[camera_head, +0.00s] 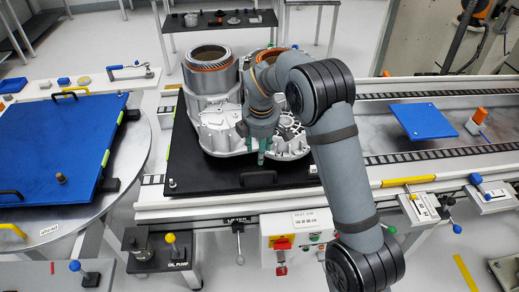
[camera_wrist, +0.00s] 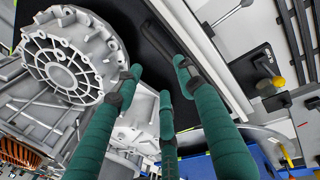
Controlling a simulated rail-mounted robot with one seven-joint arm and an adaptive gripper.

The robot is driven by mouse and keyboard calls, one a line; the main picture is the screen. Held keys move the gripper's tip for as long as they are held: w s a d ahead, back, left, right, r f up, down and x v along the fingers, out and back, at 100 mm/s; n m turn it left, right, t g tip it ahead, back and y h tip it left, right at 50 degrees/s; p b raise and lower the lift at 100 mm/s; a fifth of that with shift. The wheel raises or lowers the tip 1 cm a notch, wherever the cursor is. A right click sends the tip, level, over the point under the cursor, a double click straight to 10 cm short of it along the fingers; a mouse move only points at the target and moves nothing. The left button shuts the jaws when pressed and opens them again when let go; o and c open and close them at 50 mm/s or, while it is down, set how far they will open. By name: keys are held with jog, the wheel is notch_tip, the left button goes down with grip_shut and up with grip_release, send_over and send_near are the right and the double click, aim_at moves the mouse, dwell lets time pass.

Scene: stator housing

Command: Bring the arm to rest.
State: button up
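My gripper (camera_head: 261,157) hangs pointing down in front of the silver stator housing (camera_head: 218,128), over its front side in the head view. In the wrist view my gripper (camera_wrist: 158,82) shows three green fingers with their tips apart and nothing held between them. The housing's round ribbed flange (camera_wrist: 62,62) is at the left of that view, beside the fingers. Whether a fingertip touches the housing cannot be told. My arm hides part of the housing's right side.
The housing sits on a black plate (camera_head: 200,181) on the conveyor. A blue board (camera_head: 58,140) lies on the round table at left. A blue plate (camera_head: 423,120) and an orange-capped part (camera_head: 476,120) are at right. Control boxes with an emergency stop (camera_head: 282,243) line the front edge.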

aim_at(260, 173)
jog(key=shift+f, duration=0.15)
jog(key=f, duration=0.4)
jog(key=w+f, duration=0.1)
jog(key=f, duration=0.2)
jog(key=w+f, duration=0.1)
jog(key=f, duration=0.3)
jog(key=shift+w+a+f, duration=0.1)
jog(key=shift+f, duration=0.2)
jog(key=shift+w+d+r+p, duration=0.1)
jog(key=shift+d+r+p, duration=0.15)
jog(key=shift+p, duration=0.45)
jog(key=shift+a+r+b, duration=0.15)
jog(key=shift+r+b, duration=0.1)
jog(key=shift+b, duration=0.3)
jog(key=shift+s+r, duration=0.3)
jog(key=shift+r, duration=0.45)
